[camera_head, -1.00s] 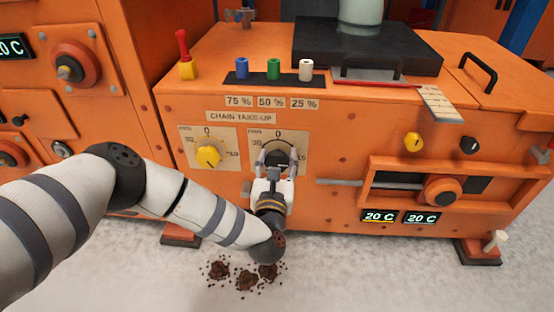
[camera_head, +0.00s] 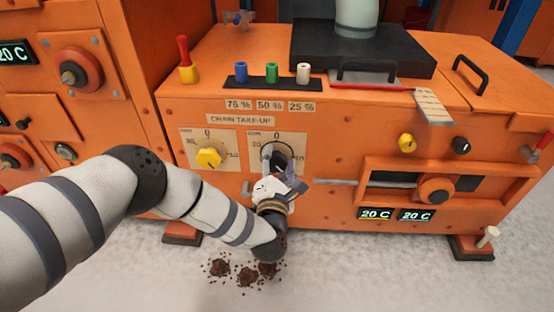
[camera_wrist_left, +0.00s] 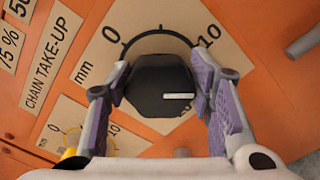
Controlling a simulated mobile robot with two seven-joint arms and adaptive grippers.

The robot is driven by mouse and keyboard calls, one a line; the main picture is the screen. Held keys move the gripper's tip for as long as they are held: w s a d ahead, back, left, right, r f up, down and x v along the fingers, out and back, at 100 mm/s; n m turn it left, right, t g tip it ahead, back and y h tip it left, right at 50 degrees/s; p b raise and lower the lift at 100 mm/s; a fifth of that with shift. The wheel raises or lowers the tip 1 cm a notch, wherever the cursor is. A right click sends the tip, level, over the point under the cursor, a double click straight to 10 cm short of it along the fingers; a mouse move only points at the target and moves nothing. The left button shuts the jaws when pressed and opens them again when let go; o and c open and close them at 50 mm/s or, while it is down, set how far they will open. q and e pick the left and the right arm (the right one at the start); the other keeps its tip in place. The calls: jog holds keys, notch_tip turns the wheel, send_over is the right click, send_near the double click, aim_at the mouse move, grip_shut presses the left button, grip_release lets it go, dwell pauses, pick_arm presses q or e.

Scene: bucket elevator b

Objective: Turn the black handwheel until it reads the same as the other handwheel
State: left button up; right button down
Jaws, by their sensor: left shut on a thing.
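The black handwheel (camera_head: 280,156) sits on the right dial plate under the CHAIN TAKE-UP label. My left gripper (camera_head: 281,163) has its fingers on either side of it, shut on it. In the left wrist view the handwheel (camera_wrist_left: 158,86) is a dark knob between the two purple-grey finger pads. Its white mark points to the picture's right, between the 10 and the partly hidden 20. The yellow handwheel (camera_head: 208,158) is on the left dial plate, and only a bit of it (camera_wrist_left: 72,158) shows in the wrist view. Its exact reading is too small to tell. My right gripper is out of view.
A grey bar (camera_head: 335,182) sticks out from the panel just right of my gripper. Blue, green and white pegs (camera_head: 272,74) stand on the ledge above. Dark clumps (camera_head: 246,275) lie on the floor below my wrist.

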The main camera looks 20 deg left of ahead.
pick_arm(q)
jog(key=shift+m, duration=1)
jog(key=shift+f, duration=0.1)
jog(key=o, duration=1.1)
jog(key=shift+o, duration=0.2)
jog(key=v, duration=1.2)
